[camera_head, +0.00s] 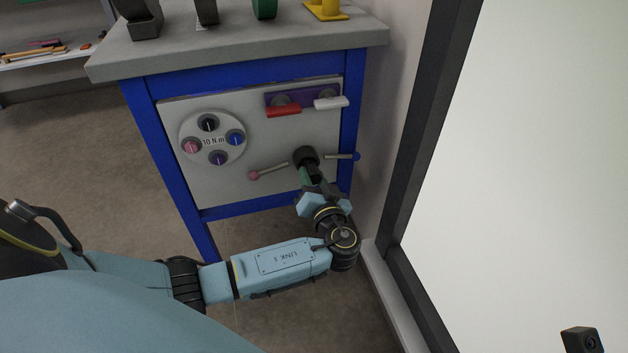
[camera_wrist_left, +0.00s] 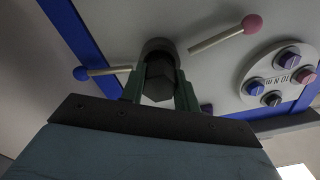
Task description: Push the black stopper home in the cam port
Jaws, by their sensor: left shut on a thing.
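The cam port (camera_head: 304,154) is a dark round collar on the grey front panel of the blue cart. It has a lever with a pink ball (camera_head: 254,175) on the left and one with a blue ball (camera_head: 357,156) on the right, both spread outward. My left gripper (camera_head: 309,174) is at the port, its fingers pointing at the panel. In the left wrist view, its green fingers are shut on the black stopper (camera_wrist_left: 160,82), whose six-sided end faces me. The stopper is in line with the port collar (camera_wrist_left: 158,46). How deep it sits is hidden.
Left of the port is a round plate (camera_head: 216,161) marked 10 N m with several coloured knobs. Above the port, a purple bracket (camera_head: 302,95) carries a red and a white handle. A wall and dark frame (camera_head: 415,140) stand close on the right.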

